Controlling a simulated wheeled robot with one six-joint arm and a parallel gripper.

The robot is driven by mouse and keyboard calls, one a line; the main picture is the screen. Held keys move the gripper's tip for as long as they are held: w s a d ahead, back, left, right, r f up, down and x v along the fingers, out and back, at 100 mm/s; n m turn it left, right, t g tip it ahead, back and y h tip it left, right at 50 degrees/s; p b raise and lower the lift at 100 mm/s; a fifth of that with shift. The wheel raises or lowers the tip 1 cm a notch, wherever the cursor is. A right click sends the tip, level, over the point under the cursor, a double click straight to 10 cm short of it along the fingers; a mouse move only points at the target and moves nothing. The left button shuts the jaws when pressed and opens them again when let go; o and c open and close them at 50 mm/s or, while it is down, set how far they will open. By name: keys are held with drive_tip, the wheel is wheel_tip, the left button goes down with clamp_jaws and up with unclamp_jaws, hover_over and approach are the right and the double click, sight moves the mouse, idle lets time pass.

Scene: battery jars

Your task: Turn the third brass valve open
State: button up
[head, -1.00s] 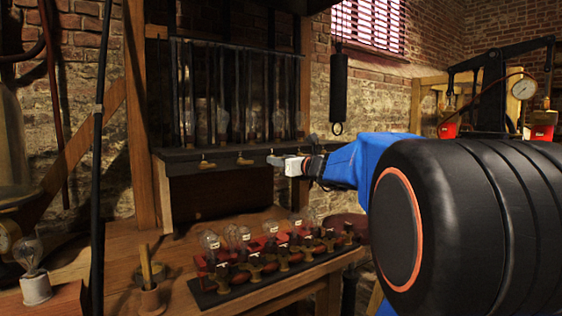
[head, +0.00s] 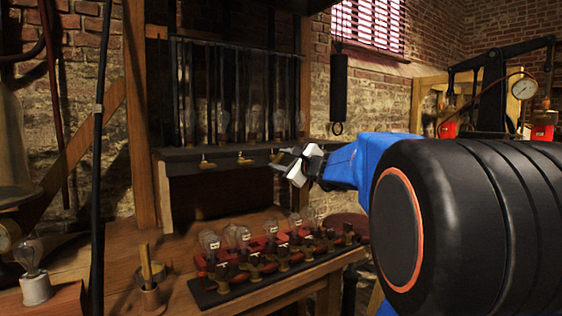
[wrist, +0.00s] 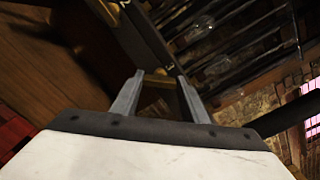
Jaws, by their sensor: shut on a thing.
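A dark shelf front (head: 225,158) carries a row of small brass valves. The first valve (head: 206,163) and second valve (head: 244,158) show plainly to the left of my gripper (head: 280,158). The third brass valve is mostly hidden by my fingers in the head view. In the wrist view the third brass valve (wrist: 158,78) lies between the two grey fingertips of my gripper (wrist: 157,86), which is shut on it. The gripper is rolled, so the shelf edge runs diagonally in the wrist view.
Glass jars (head: 222,120) stand behind dark rods above the shelf. Below, a bench (head: 130,255) bears several bulbs and brass fittings on a dark board (head: 215,295). A dark hanging cylinder (head: 338,88) is right of the rack. Open air lies between shelf and bench.

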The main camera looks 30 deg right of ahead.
drive_tip(key=n, duration=0.4)
drive_tip(key=shift+f, duration=0.1)
drive_tip(key=shift+n, duration=2.2)
drive_tip(key=o, duration=1.1)
drive_tip(key=shift+c, duration=0.2)
drive_tip(key=shift+s, duration=0.1)
drive_tip(key=s, duration=1.7)
drive_tip(key=shift+s, duration=0.15)
drive_tip(key=shift+a, duration=0.1)
